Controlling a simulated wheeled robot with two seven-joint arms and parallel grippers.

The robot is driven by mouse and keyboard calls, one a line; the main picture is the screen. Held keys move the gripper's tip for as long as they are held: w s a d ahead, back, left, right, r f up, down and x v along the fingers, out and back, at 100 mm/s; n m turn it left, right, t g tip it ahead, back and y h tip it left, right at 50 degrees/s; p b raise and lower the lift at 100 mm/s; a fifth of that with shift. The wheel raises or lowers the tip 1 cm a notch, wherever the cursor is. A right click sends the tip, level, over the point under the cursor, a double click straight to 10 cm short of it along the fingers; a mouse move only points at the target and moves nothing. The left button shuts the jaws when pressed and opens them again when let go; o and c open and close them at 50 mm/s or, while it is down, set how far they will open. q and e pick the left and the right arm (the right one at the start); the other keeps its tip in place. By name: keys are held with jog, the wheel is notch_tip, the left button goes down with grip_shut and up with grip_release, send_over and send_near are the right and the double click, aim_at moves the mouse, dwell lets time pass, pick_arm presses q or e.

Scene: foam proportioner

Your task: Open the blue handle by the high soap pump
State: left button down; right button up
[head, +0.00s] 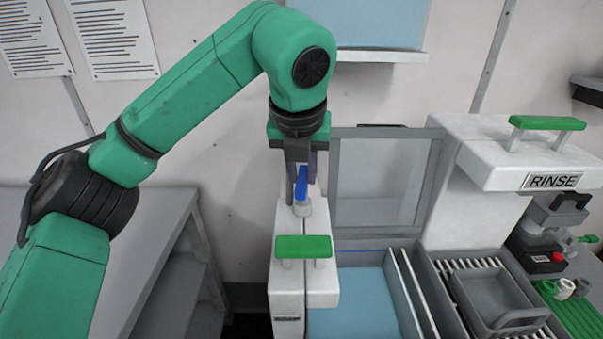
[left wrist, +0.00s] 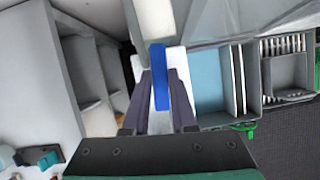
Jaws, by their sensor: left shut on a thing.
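The blue handle (head: 302,184) stands on a light fitting on top of a narrow white housing (head: 287,225) in the head view. My left gripper (head: 301,190) reaches down over it from above. In the left wrist view the blue handle (left wrist: 160,78) runs lengthwise between the two dark fingers of my left gripper (left wrist: 161,75), which are shut on it. The soap pump cannot be told apart for certain. My right gripper is not in view.
A green-handled white lid (head: 303,247) is in front of the blue handle. A grey-framed clear panel (head: 384,180) stands just right. A RINSE unit (head: 480,160) is further right, above grey trays (head: 500,290). A grey shelf unit (head: 150,270) stands left.

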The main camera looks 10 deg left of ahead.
pick_arm(q)
jog(key=shift+n, duration=0.5)
jog(key=shift+y, duration=0.3)
jog(key=c, duration=0.7)
grip_release()
jog(key=p+v, duration=0.1)
jog(key=v, duration=1.3)
jog(key=shift+r, duration=0.35)
jog(key=shift+w, duration=0.1)
